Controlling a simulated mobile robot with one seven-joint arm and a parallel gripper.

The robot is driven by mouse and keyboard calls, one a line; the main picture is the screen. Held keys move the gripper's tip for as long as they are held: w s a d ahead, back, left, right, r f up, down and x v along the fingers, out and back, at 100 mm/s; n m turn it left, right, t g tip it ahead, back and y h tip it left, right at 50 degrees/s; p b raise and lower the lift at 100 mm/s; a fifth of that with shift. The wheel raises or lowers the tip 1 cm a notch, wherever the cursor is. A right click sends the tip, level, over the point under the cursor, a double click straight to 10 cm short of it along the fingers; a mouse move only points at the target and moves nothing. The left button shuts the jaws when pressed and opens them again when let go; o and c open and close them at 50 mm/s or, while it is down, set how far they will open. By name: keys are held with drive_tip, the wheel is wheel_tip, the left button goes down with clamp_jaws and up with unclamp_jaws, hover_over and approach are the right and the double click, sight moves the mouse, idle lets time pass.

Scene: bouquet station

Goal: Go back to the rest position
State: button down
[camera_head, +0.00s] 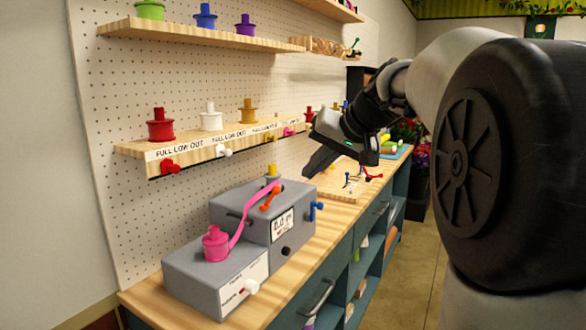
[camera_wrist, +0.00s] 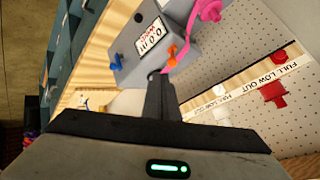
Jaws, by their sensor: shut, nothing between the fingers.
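My gripper (camera_head: 316,163) is in the air over the wooden counter, in front of the pegboard and beyond the grey ribbon machine in the head view. Its dark fingers are shut together and empty, and they point down to the left. In the wrist view the shut fingers (camera_wrist: 160,92) stand at the middle, with the grey machine (camera_wrist: 165,28) beyond them. The fingertips look close to the machine there, but I cannot tell the gap. My arm reaches in from the right of the head view.
The grey machine (camera_head: 262,222) with a pink spool (camera_head: 215,244) and pink ribbon stands on the counter (camera_head: 150,303). A labelled shelf (camera_head: 195,146) with spools juts from the pegboard (camera_head: 140,85). A wooden board (camera_head: 340,192) with small coloured pieces lies below my gripper. Floor is clear at right.

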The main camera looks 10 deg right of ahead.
drive_tip(key=s+a+f+n+g+h, duration=0.1)
drive_tip(key=s+a+f, duration=0.1)
drive_tip(key=s+f, duration=0.6)
drive_tip(key=s+a+f+n+g+h, duration=0.1)
drive_tip(key=s+a+f+h, duration=0.15)
drive_tip(key=s, duration=0.95)
drive_tip(key=s+a+f+n+g, duration=0.1)
drive_tip(key=s+a+f, duration=0.2)
drive_tip(key=s+f, duration=0.5)
wheel_tip(320, 180, up, 22)
drive_tip(key=s+p, duration=0.1)
drive_tip(key=p, duration=1.9)
drive_tip(key=shift+s+d, duration=0.25)
drive_tip(key=shift+s, duration=0.05)
